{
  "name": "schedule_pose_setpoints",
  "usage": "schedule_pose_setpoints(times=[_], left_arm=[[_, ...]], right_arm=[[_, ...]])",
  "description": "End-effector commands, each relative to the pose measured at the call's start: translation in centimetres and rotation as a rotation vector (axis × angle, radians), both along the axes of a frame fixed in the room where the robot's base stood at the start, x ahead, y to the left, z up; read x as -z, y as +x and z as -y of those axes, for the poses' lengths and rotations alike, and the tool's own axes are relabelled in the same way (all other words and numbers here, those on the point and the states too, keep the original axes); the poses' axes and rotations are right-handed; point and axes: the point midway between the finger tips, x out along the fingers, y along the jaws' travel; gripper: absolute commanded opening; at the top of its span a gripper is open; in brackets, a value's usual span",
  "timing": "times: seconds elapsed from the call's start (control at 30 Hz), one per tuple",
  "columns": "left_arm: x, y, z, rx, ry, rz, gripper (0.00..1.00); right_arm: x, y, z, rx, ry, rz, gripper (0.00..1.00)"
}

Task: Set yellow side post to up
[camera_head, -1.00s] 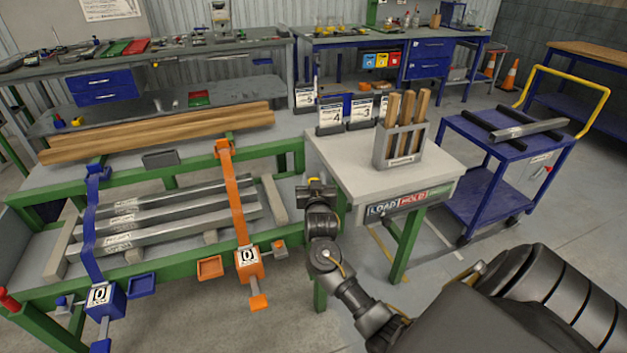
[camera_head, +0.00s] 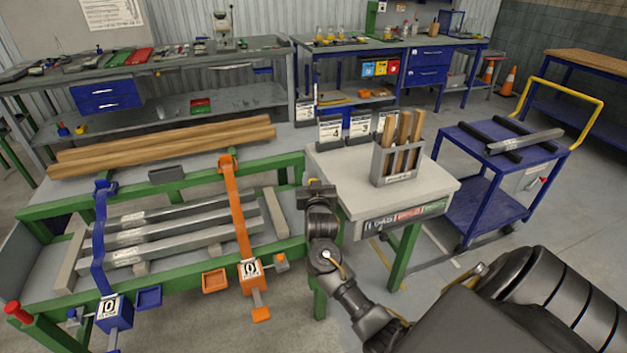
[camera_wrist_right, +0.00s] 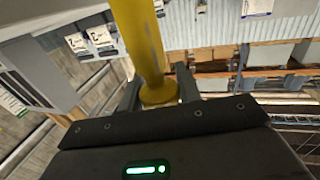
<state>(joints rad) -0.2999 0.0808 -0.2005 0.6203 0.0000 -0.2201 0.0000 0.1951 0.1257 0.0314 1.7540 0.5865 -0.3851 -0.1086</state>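My right gripper (camera_head: 318,187) is at the left edge of the small grey-topped table, beside the green frame of the runout table. In the right wrist view a yellow side post (camera_wrist_right: 146,45) runs between the fingers of my right gripper (camera_wrist_right: 160,92). The fingers flank its flanged end closely and look shut on it. In the head view only a small yellow bit shows at the gripper, and the rest of the post is hidden or too small to tell. My left gripper is not in view.
The green runout table (camera_head: 170,183) holds metal bars under a blue arm (camera_head: 99,240) and an orange arm (camera_head: 238,215). The grey-topped table (camera_head: 345,185) carries a holder of wooden sticks (camera_head: 395,165). A blue cart (camera_head: 480,150) stands right, with floor between.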

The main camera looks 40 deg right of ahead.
Motion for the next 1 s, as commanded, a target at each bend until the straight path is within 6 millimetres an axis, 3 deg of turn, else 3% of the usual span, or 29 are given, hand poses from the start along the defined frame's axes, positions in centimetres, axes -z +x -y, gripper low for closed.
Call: schedule_pose_setpoints(times=[0.03,0.17,0.53,1.0], left_arm=[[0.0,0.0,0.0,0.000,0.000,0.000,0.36],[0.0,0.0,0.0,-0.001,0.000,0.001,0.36],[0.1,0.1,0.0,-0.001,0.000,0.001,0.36],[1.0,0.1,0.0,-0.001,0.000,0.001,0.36]], right_arm=[[-0.1,0.0,0.0,-0.001,-0.001,0.001,0.40],[0.0,0.0,0.0,-0.001,0.000,0.000,0.55],[0.1,-0.6,-0.5,-0.002,0.001,0.000,0.55],[0.1,-7.5,-5.2,-0.001,0.003,0.001,0.55]])
